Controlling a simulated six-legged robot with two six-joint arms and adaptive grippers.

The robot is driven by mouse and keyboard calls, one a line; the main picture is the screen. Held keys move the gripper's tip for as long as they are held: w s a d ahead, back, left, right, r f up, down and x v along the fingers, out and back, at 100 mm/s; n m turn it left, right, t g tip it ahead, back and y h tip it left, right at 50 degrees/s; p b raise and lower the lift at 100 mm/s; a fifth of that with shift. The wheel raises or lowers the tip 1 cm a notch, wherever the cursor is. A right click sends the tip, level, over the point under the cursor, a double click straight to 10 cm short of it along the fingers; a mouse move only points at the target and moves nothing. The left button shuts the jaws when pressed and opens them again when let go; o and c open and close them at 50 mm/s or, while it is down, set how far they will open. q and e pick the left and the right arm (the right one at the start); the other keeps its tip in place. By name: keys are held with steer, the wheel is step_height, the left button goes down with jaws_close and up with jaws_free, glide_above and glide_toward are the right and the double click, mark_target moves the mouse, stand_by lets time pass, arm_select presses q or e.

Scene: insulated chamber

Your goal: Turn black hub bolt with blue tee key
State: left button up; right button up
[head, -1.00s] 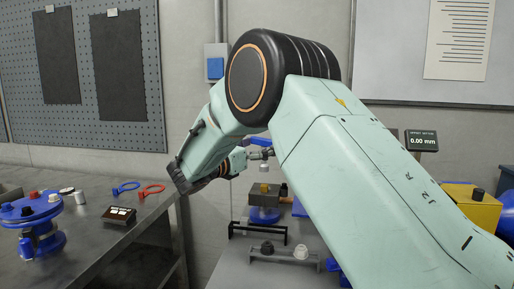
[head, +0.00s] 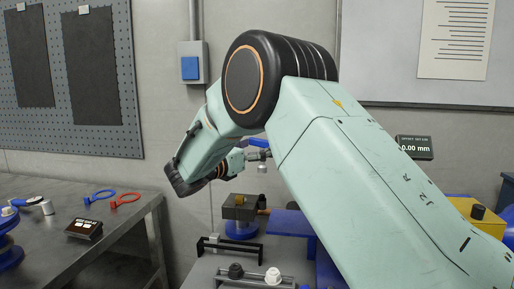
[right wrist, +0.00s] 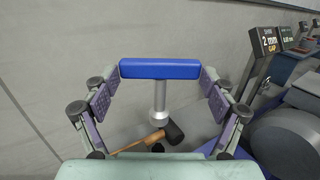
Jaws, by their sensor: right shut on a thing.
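My right gripper (head: 250,155) is shut on the blue tee key's crossbar (head: 258,143), in front of the back wall. In the right wrist view the blue tee key (right wrist: 160,69) lies crosswise between the two finger pads of the gripper (right wrist: 160,85). Its silver shaft and socket (right wrist: 158,112) hang down with nothing on the end. At the left edge of the head view a blue hub (head: 8,252) is cut off by the frame. A white bolt (head: 8,211) shows on it; no black bolt on it shows. My left gripper is not in view.
A rack with a black knob (head: 236,271) and a white knob (head: 273,276) stands low in the middle. Behind it is a blue-based fixture (head: 241,229). The left bench (head: 118,228) holds blue and red ring tools and a small display (head: 84,229). A mallet (right wrist: 172,132) lies below the key.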

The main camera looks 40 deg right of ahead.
mark_target(259, 165)
steer(key=shift+w+d, duration=0.1)
steer(key=shift+w, duration=0.05)
steer(key=shift+s+r, duration=0.2)
steer(key=shift+s, duration=0.1)
steer(key=shift+w, duration=0.2)
steer(key=shift+p, duration=0.4)
steer(key=shift+s+f+b, duration=0.1)
steer(key=shift+f+b, duration=1.3)
steer(key=shift+f, duration=1.45)
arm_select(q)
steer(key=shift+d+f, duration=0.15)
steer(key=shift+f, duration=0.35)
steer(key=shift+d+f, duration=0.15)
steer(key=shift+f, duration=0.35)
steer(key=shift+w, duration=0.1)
